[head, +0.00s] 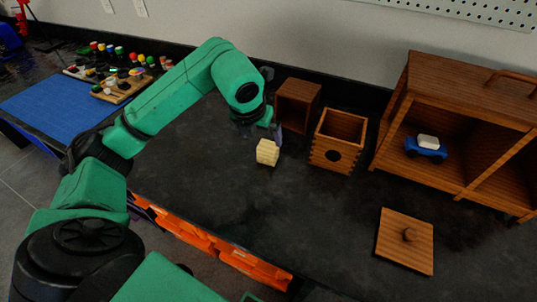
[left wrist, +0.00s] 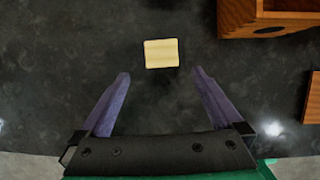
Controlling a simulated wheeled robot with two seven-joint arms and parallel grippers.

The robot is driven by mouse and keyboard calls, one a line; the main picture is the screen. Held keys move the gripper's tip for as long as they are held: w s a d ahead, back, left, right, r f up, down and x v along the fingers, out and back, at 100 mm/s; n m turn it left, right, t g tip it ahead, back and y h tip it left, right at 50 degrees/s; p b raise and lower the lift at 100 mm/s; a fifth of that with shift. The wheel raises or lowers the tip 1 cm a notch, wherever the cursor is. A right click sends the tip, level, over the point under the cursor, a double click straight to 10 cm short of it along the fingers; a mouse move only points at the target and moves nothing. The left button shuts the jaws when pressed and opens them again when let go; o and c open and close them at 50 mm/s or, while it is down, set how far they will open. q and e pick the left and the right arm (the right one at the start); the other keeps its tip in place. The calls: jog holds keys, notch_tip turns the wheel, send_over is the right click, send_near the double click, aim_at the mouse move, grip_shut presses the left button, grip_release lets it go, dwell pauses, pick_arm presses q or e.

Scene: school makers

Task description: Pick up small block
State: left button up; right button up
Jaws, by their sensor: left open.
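The small block (head: 267,152) is a pale yellow wooden piece on the dark tabletop, left of the open wooden box. It also shows in the left wrist view (left wrist: 161,53), just beyond the fingertips and roughly between their lines. My left gripper (head: 265,136) is close to the block in the head view, with one purple finger showing just behind it. In the left wrist view my left gripper (left wrist: 160,74) has its two purple fingers spread wide with nothing between them. My right gripper is not in view.
An open wooden box (head: 320,150) with a round hole stands right of the block, with another box (head: 284,108) behind. A wooden shelf unit (head: 440,72) holds a blue toy car (head: 426,150). A knobbed lid (head: 392,248) lies at front right. The table between is clear.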

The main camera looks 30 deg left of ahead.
aim_at(267, 148)
pick_arm(q)
jog(key=p+x, duration=0.2)
jog(key=x, duration=0.9)
jog(key=shift+d, duration=0.2)
jog(key=c, duration=1.4)
